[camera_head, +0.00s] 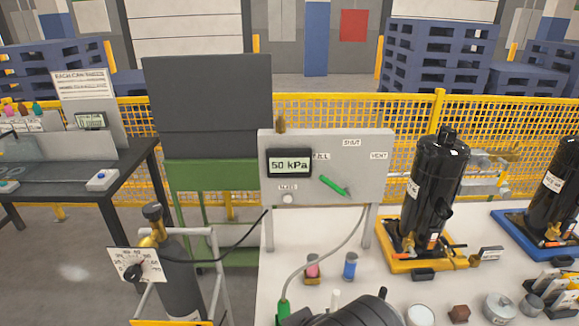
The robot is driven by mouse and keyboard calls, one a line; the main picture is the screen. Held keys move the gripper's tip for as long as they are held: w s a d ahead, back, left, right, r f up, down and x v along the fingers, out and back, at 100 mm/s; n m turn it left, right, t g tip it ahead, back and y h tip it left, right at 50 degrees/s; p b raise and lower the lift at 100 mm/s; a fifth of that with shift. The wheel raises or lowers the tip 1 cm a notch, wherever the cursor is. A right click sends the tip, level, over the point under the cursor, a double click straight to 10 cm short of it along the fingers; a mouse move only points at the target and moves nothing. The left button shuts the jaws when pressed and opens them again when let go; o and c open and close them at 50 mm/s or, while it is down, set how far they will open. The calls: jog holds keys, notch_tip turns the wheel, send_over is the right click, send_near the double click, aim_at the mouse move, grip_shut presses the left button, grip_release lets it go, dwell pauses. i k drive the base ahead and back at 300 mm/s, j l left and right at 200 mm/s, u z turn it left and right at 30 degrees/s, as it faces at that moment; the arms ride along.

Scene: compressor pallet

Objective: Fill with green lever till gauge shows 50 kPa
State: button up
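A grey panel (357,145) stands on the white table and carries a dark display gauge (289,163), which reads what looks like 50 kPa. The green lever (335,186) is on the panel, right of the gauge, slanting from upper left to lower right. Around it are the labels FILL (321,156) at upper left, partly covered, SHUT (351,143) at the top and VENT (378,155) at the right. The lever points at none of the labels clearly. A hose with a green end (283,308) hangs from the panel. My gripper is not in view.
A black compressor (435,185) stands in a yellow tray (393,263), another in a blue tray (514,224). A dark rounded object (345,314) fills the bottom edge. A gas cylinder (178,270) with a dial stands left. Small parts crowd the table's front right.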

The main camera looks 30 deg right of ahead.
aim_at(346, 193)
jog(key=k+l+u, duration=0.1)
jog(key=l+u, duration=0.15)
jog(key=l, duration=0.15)
jog(key=k+l+u, duration=0.1)
jog(key=l+u, duration=0.15)
jog(key=l, duration=0.15)
jog(key=k+l+u, duration=0.15)
jog(key=l+u, duration=0.15)
jog(key=l, duration=0.1)
